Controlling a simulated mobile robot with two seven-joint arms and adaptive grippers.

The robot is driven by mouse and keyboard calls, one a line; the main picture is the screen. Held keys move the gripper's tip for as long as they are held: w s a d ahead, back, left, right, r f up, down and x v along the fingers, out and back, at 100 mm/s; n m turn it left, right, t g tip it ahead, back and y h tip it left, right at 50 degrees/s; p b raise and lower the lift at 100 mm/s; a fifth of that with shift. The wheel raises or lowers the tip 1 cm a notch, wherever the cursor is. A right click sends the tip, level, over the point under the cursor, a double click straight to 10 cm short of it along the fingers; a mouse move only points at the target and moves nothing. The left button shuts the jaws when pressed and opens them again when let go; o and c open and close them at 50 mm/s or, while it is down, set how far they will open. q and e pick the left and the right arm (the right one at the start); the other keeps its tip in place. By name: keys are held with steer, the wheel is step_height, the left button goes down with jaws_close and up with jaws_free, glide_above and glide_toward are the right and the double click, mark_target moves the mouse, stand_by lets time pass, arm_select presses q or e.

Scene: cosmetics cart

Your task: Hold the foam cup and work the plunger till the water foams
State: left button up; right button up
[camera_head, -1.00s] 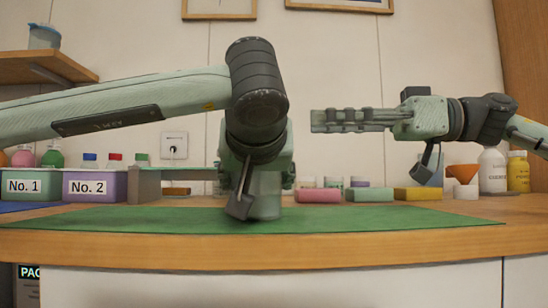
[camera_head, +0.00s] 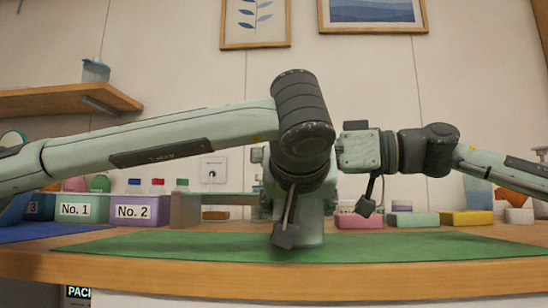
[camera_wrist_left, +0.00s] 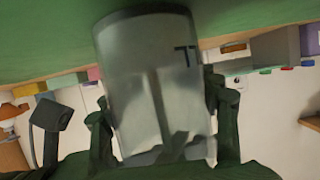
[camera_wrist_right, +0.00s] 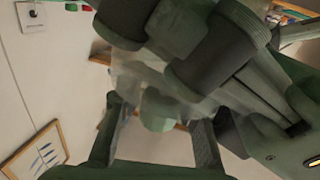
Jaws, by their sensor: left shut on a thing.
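The foam cup (camera_wrist_left: 155,75), clear and grey with a dark mark, stands between the fingers of my left gripper (camera_wrist_left: 163,105), which is shut on it. In the head view the cup (camera_head: 312,232) shows low at the green mat, partly behind my left wrist. A pale green round knob, apparently the plunger top (camera_wrist_right: 158,112), shows in the right wrist view. My right gripper (camera_wrist_right: 155,128) is open, its fingers apart on either side of the knob; contact cannot be told. In the head view its fingers are hidden behind my left arm.
The green mat (camera_head: 420,245) is clear at right. Bins No. 1 (camera_head: 85,208) and No. 2 (camera_head: 140,211) stand at left. Pink (camera_head: 358,221), green (camera_head: 413,219) and yellow (camera_head: 466,217) blocks line the back. My left arm crosses close to my right gripper.

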jaws_close()
stand_by(0.4)
step_height(320, 180, up, 5)
steer(key=shift+r, duration=0.2)
jaws_free()
